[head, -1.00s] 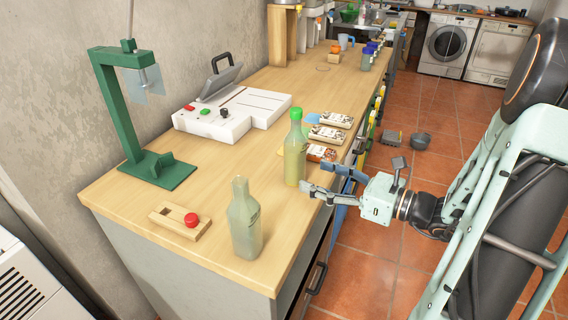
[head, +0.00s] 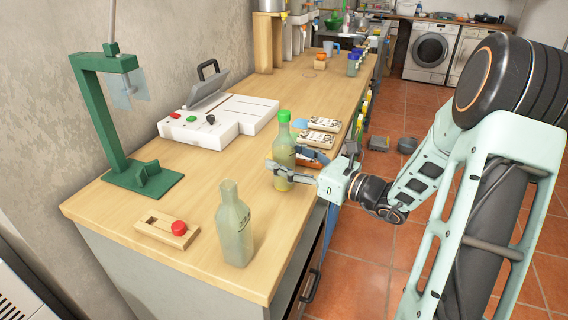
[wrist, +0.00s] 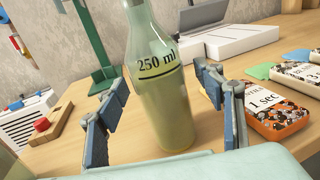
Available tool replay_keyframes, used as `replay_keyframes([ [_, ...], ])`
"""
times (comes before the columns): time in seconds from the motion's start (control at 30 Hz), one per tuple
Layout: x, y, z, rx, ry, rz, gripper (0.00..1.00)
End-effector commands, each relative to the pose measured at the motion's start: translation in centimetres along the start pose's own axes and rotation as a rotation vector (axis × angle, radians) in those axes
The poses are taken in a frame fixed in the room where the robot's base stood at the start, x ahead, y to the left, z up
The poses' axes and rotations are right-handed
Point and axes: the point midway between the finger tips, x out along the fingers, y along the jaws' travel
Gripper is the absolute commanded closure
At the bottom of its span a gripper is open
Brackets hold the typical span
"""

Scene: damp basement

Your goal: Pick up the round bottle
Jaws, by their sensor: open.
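The round bottle (head: 284,143) stands upright on the wooden bench near its right edge. It has a green cap and yellowish liquid, and a "250 ml" mark shows on it in the wrist view (wrist: 163,100). My gripper (head: 283,161) is open, with one finger on each side of the bottle's lower body. In the wrist view a gap shows between the bottle and each finger. The cap is out of the wrist view. A second bottle (head: 235,230), pale, uncapped and more angular, stands at the bench's front corner.
Printed packets (head: 315,139) lie just behind the bottle; an orange one (wrist: 273,115) is close to my right finger. A white device (head: 218,122), a green stand (head: 145,178) and a wooden block with a red knob (head: 165,233) stand left. The bench middle is clear.

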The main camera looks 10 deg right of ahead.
Motion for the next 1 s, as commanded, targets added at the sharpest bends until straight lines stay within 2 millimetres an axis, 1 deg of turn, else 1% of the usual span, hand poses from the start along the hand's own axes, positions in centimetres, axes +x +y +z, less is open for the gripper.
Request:
replay_keyframes([
  [0.03, 0.50, 0.08, -0.05, 0.000, -0.001, 0.002, 0.38],
  [0.1, 0.84, 0.06, 0.01, 0.000, -0.001, 0.001, 0.38],
  [0.33, 0.88, 0.02, 0.04, 0.000, -0.001, 0.000, 0.39],
  [0.87, 0.84, 0.03, 0.03, 0.000, 0.000, 0.000, 0.97],
  [0.9, 0.83, 0.03, 0.03, 0.000, 0.000, 0.000, 1.00],
  [1.0, 0.86, 0.02, 0.18, -0.002, -0.003, 0.001, 1.00],
])
